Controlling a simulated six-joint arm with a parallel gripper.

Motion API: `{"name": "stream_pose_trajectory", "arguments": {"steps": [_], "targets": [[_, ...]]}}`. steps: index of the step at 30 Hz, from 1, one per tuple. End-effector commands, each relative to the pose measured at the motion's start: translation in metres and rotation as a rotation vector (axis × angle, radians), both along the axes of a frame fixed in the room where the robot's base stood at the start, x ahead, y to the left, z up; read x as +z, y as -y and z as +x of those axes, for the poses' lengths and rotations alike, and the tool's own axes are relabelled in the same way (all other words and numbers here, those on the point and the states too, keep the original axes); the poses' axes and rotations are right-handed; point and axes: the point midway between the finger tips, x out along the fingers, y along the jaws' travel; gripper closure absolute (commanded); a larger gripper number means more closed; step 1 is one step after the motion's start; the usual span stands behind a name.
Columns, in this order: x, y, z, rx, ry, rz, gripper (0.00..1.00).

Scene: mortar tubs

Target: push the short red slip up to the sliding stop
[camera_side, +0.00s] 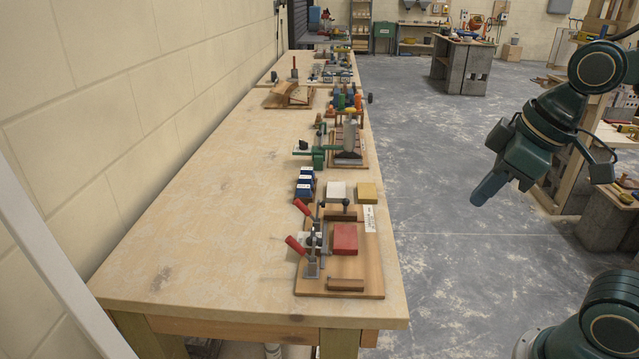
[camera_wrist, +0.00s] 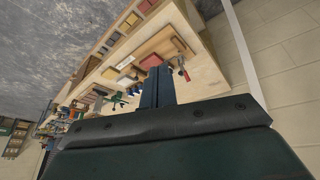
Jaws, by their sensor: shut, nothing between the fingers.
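The short red slip (camera_side: 345,238) lies flat on a wooden board (camera_side: 371,272) near the bench's front end. A brown wooden bar (camera_side: 345,284) lies apart from it at the board's near end. I cannot tell which of these is the sliding stop. My gripper (camera_side: 487,190) is shut and empty, over the floor right of the bench and well clear of the slip. Its fingers show in the wrist view (camera_wrist: 158,87), with the bench beyond them.
Toggle clamps with red handles (camera_side: 295,245) stand along the board's left side. White (camera_side: 336,189) and yellow (camera_side: 367,193) blocks and blue boxes (camera_side: 305,185) lie beyond the board. A green-handled fixture (camera_side: 318,157) stands farther back. The bench's left side (camera_side: 210,235) is clear.

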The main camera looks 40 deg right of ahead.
Motion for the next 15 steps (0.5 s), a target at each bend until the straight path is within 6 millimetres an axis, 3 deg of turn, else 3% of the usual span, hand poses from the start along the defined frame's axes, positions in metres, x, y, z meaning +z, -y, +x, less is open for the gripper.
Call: {"name": "stream_pose_trajectory", "arguments": {"steps": [15], "targets": [[-0.011, -0.014, 0.086, 0.653, -0.156, -0.127, 1.00]]}}
